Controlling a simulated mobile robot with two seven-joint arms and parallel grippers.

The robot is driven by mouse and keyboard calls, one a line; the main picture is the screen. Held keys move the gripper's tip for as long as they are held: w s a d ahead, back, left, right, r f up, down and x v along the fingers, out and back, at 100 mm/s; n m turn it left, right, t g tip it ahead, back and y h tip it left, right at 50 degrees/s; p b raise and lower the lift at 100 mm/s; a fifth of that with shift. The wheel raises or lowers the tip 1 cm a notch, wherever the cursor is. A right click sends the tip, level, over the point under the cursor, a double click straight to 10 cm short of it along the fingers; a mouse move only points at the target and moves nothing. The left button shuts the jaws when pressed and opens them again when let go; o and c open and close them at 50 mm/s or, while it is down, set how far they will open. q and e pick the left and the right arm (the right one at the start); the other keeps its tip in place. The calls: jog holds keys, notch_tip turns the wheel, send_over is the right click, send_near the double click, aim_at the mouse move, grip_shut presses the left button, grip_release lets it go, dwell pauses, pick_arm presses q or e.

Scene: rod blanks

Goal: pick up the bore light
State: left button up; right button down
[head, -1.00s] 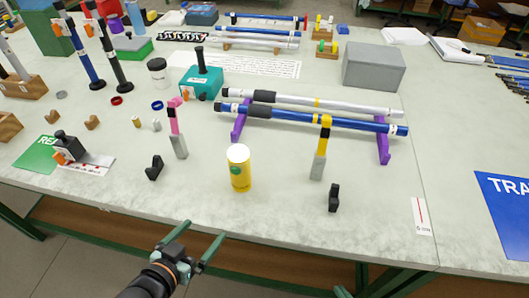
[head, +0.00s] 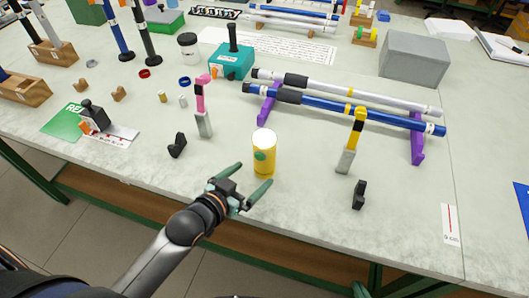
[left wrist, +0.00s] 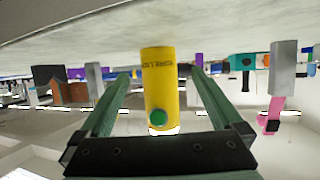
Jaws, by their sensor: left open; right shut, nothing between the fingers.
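The bore light (head: 264,155) is a yellow cylinder with a white top and a green round spot, upright near the table's front edge. In the left wrist view it (left wrist: 160,90) appears upside down with its printed name, in the middle between the fingers. My left gripper (head: 254,175) is open, its two green fingers pointing at the bore light from the front edge. It also shows in the left wrist view (left wrist: 160,74), with a visible space on each side of the bore light. I cannot tell whether the fingertips reach past its near side. My right gripper is out of view.
A black V-shaped block (head: 177,146) stands left of the bore light and another (head: 359,195) to its right. A pink-topped tool (head: 203,110) and a yellow-topped tool (head: 350,140) stand behind. A blue rod (head: 340,110) and a silver rod lie on purple stands.

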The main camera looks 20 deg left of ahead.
aim_at(258, 171)
pick_arm(q)
jog(key=x, duration=0.5)
jog(key=shift+s+f, duration=0.15)
jog(key=shift+f, duration=0.1)
jog(key=shift+c, duration=0.4)
jog(key=c, duration=1.5)
jog(key=shift+o, duration=0.2)
jog(key=shift+r, duration=0.1)
